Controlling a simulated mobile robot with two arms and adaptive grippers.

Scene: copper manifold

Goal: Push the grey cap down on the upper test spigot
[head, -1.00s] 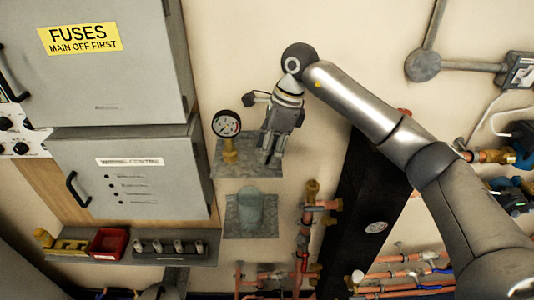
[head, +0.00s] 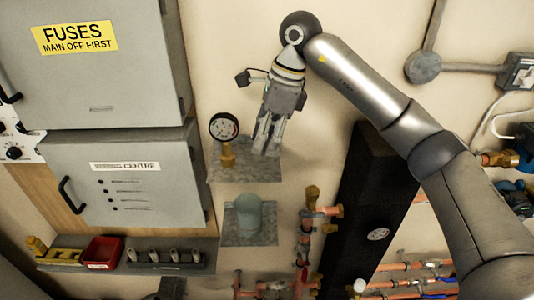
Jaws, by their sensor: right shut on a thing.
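My right gripper (head: 268,138) points down over the right side of the upper grey shelf plate (head: 236,173), just right of the dial gauge (head: 223,126). Its fingers are shut on a small grey thing, taken to be the grey cap, which the fingers almost wholly hide. I cannot tell whether the fingertips touch the plate. A spigot under the gripper cannot be made out. A brass-topped upright fitting (head: 312,195) stands on the copper pipework to the lower right. My left gripper is not in view.
A greenish cup-like thing (head: 248,213) stands on the lower plate (head: 250,238). A rack (head: 165,266) with several small grey pieces, a red bin (head: 102,251) and yellow parts (head: 37,246) lie lower left. A black column (head: 375,190) stands to the right; grey cabinets (head: 125,185) stand left.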

